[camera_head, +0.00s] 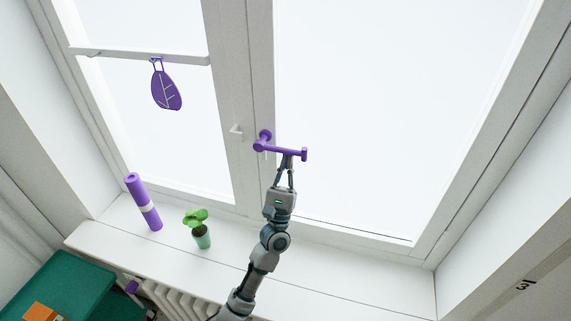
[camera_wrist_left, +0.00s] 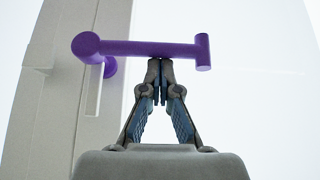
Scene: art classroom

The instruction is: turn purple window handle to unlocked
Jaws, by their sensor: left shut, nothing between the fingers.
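The purple window handle (camera_head: 280,149) is mounted on the middle frame of the window in the head view. Its lever points to the right, near horizontal, with a short crossbar at its free end. It also shows large in the left wrist view (camera_wrist_left: 150,48). My left gripper (camera_head: 287,163) is shut and empty. Its fingertips (camera_wrist_left: 160,66) are just under the lever, near the crossbar end, and look to touch its underside. My right gripper is in neither view.
A white handle (camera_head: 236,130) is left of the purple one. A purple leaf ornament (camera_head: 166,88) hangs from a white bar on the left pane. A purple roll (camera_head: 143,202) and a potted plant (camera_head: 199,228) stand on the sill (camera_head: 350,262). The sill's right part is clear.

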